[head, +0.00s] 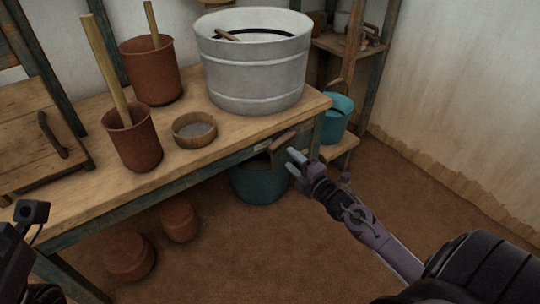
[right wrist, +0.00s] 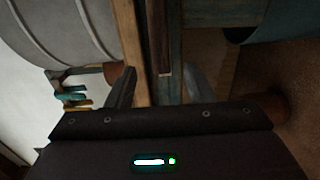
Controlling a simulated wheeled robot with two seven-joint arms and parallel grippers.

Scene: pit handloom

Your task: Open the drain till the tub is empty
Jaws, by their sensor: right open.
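The tub (head: 252,80) is a grey ribbed metal vessel on the bench's right end; a dark stick rests over its rim. Its side fills the upper left of the right wrist view (right wrist: 65,30). I cannot make out its drain or its water level. My right gripper (head: 295,164) is open and empty, low in front of the bench's right front end. Its two fingers (right wrist: 158,90) show apart, with the bench edge between them in the picture; I cannot tell whether they touch it. My left gripper's fingers are not in view.
The bench (head: 225,137) carries two rust-brown pots with sticks (head: 135,140) and a small bowl (head: 194,131). A teal bucket (head: 262,185) stands beneath it, beside two lidded pots (head: 180,222). Another teal bucket (head: 334,126) sits on the right shelf. The floor at right is clear.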

